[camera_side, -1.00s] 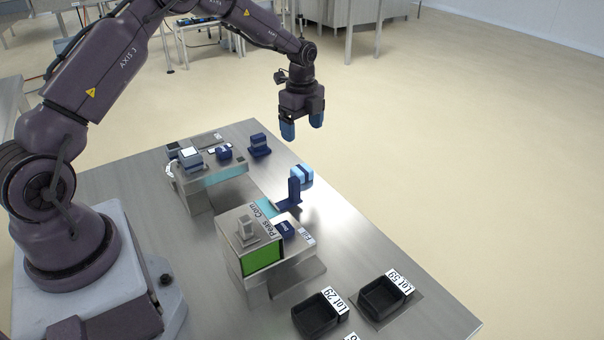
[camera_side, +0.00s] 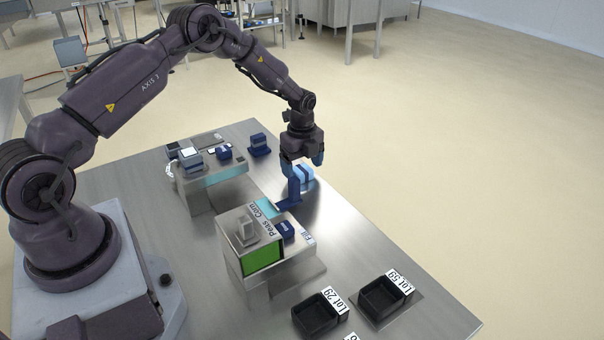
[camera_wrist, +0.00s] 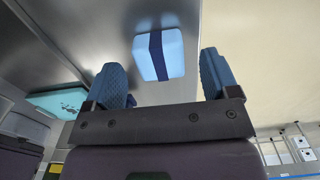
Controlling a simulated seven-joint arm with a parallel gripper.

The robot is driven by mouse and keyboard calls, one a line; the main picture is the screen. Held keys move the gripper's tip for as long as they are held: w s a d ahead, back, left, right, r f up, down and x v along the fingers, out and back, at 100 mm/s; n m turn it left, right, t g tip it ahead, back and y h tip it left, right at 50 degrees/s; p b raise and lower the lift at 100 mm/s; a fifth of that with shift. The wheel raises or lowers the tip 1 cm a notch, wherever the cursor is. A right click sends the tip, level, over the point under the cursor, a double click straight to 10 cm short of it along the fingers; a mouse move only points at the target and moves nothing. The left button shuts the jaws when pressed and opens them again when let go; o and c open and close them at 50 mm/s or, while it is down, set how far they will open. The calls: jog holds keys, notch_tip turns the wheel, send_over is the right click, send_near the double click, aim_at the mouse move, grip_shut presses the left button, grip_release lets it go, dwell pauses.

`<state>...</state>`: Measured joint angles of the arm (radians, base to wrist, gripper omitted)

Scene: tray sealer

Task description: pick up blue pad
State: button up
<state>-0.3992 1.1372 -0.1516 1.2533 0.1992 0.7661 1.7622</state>
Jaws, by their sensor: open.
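The blue pad is a light blue block with a dark blue band (camera_wrist: 159,54), seen in the wrist view ahead of and between the fingertips. In the side view the pad (camera_side: 304,174) is at a dark blue bracket (camera_side: 293,191) near the far edge of the steel table. My gripper (camera_side: 302,164) is open, just above the pad, and partly hides it. In the wrist view the blue fingers of my gripper (camera_wrist: 165,80) stand apart, with a gap on both sides of the pad. I see no contact.
A machine with a green screen (camera_side: 264,256) stands nearer on the table, and another machine (camera_side: 208,177) stands left of the bracket. Black trays (camera_side: 318,314) (camera_side: 381,297) lie at the front right. The table right of the bracket is clear.

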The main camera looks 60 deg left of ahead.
notch_tip(320, 180, down, 2)
jog(key=shift+f, duration=0.1)
jog(key=c, duration=1)
jog(key=shift+r, duration=0.45)
notch_tip(320, 180, up, 2)
jog(key=shift+r, duration=0.25)
jog(key=s+d+r, duration=0.4)
jog(key=s+r, duration=0.5)
jog(key=s, duration=0.4)
jog(key=shift+s+d+r, duration=0.15)
jog(key=shift+s+r, duration=0.05)
jog(key=shift+r, duration=0.15)
